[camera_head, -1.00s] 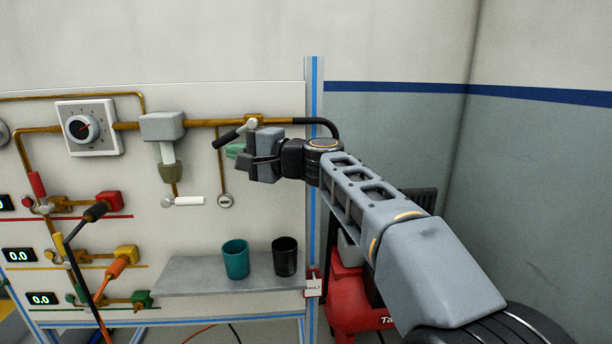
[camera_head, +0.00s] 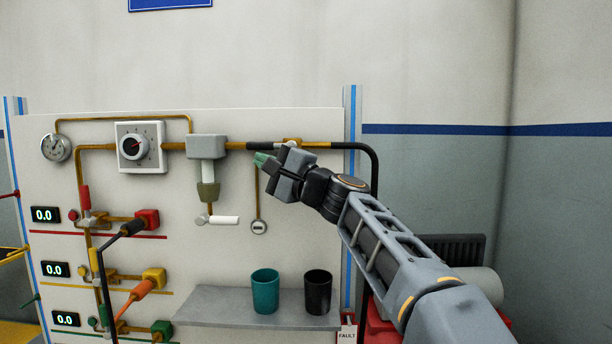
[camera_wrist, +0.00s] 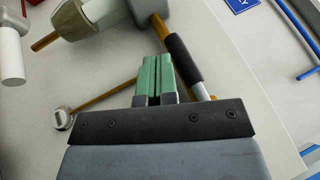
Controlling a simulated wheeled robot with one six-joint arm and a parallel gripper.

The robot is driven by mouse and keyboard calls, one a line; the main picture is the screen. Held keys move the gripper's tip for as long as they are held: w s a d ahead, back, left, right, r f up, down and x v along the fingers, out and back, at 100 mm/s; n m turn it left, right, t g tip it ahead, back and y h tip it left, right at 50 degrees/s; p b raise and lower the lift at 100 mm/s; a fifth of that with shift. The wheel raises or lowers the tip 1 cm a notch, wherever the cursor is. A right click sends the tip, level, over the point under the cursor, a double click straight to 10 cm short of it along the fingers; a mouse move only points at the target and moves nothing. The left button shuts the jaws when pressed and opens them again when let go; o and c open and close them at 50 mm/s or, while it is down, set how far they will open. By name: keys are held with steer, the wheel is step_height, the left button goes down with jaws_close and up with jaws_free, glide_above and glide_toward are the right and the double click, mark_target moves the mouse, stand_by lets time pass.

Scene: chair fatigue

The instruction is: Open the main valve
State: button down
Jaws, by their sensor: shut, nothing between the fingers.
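The main valve is on the upper brass pipe at the right of the panel. Its lever with a black grip (camera_head: 262,146) lies along the pipe, pointing left from the brass valve body (camera_head: 292,141). The black grip also shows in the wrist view (camera_wrist: 182,58), with a bright metal stem below it. My gripper (camera_head: 262,159) is shut and empty, its green fingertips just below the grip. In the wrist view the fingertips (camera_wrist: 156,75) are pressed together beside the grip. I cannot tell whether they touch it.
A grey shelf (camera_head: 220,312) below holds a teal cup (camera_head: 265,290) and a black cup (camera_head: 318,291). A grey filter unit (camera_head: 207,148) and a dial box (camera_head: 140,147) sit left on the pipe.

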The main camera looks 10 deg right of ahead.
stand_by(0.4)
steer(key=s+d+f+b, duration=0.5)
steer(key=s+d+f, duration=0.1)
steer(key=d+f, duration=0.1)
steer(key=shift+s+d+f, duration=0.15)
steer(key=shift+s+f, duration=0.05)
steer(key=shift+f, duration=0.2)
steer(key=shift+r, duration=0.1)
stand_by(0.4)
